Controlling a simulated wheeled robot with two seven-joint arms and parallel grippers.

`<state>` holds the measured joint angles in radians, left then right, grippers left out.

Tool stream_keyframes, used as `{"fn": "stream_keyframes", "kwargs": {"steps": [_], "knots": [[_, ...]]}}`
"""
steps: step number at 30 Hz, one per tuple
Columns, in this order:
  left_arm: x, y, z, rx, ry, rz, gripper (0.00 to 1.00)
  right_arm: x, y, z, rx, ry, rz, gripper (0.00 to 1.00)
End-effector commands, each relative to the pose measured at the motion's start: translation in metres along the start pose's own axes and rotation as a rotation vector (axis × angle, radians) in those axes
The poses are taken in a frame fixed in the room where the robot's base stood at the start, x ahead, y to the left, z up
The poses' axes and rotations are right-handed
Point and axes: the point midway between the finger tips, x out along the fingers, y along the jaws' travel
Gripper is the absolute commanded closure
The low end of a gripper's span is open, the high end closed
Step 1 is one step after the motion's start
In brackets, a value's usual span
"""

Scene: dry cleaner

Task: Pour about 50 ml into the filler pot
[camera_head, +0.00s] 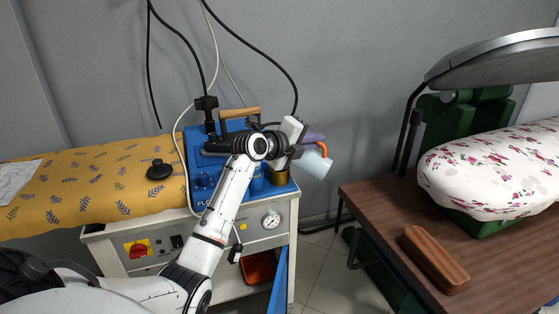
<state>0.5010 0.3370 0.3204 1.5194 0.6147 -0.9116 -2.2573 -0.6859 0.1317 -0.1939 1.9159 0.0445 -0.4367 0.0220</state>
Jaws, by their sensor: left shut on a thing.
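My left gripper (296,143) is shut on a pale, see-through jug (316,164) with an orange part at its top. The jug is tilted and held above the right end of the blue ironing station, reaching past its right edge. A brass-coloured pot (279,177), likely the filler pot, stands on the blue top just below and left of the jug. The gripper and wrist partly cover this area. The inside of the pot and any liquid or stream cannot be made out. My right gripper is not in view.
The blue station top (200,186) holds an iron with a wooden handle (239,113) and hanging cables. A yellow leaf-patterned ironing board (100,182) lies left. A wooden table (396,209) on the right holds a brown wooden block (435,258) and a floral press pad (490,172).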

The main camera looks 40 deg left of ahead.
Motion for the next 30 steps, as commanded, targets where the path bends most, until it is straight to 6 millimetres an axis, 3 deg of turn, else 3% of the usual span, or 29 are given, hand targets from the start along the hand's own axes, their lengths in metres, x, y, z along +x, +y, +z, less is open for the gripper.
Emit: {"fn": "stream_keyframes", "kwargs": {"steps": [4,14,30], "knots": [[0.002,0.004,-0.004,0.059,-0.015,0.021,1.00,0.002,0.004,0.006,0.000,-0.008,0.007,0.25],[0.007,0.007,-0.013,0.149,-0.033,0.059,1.00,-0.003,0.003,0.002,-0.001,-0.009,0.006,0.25],[0.034,0.041,-0.057,0.573,-0.120,0.236,1.00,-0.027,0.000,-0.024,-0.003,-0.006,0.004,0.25]]}}
